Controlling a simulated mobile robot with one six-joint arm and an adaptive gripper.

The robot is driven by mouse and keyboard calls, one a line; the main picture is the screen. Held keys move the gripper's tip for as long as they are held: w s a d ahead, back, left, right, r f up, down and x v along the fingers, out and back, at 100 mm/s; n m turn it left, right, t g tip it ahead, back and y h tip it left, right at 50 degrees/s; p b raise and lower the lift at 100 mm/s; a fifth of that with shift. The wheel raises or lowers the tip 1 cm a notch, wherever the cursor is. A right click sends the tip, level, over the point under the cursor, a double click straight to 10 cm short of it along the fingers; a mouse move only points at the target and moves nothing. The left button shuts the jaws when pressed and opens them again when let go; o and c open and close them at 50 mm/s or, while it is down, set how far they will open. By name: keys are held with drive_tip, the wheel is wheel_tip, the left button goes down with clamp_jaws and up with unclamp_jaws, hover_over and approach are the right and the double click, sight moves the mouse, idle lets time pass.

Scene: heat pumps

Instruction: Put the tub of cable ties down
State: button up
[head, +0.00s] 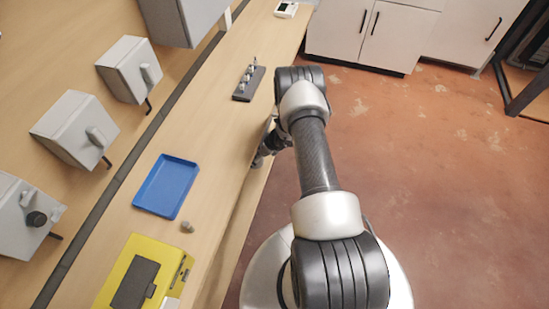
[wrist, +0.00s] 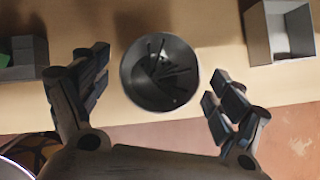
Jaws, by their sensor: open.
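The tub of cable ties (wrist: 137,88) is a round, dark grey tub with thin dark strips inside. In the wrist view it appears upright on the light wood bench, near the bench edge. My gripper (wrist: 155,80) is open, with one finger to the left of the tub and one to its right. Gaps show between both fingers and the tub, so it is not gripped. In the head view my gripper (head: 262,155) is at the bench's right edge, partly hidden by my arm, and I cannot make out the tub there.
The bench (head: 225,125) holds a blue tray (head: 166,187), a small grey part (head: 187,226), a yellow case (head: 120,266) and a dark rack with pegs (head: 249,84). The wrist view shows an open grey box (wrist: 285,42) at upper right and a dark container (wrist: 28,72) at left.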

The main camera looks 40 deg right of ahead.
drive_tip(key=v, duration=0.2)
drive_tip(key=p+v, duration=0.1)
drive_tip(key=v, duration=0.1)
drive_tip(key=shift+s+d+f, duration=0.1)
drive_tip(key=shift+s+d, duration=0.1)
drive_tip(key=shift+s, duration=0.2)
drive_tip(key=s+d+p, duration=0.2)
drive_tip(key=s+d, duration=0.2)
drive_tip(key=s, duration=0.5)
drive_tip(key=shift+s+f+p, duration=0.2)
drive_tip(key=shift+s+p, duration=0.15)
drive_tip(key=shift+s, duration=0.05)
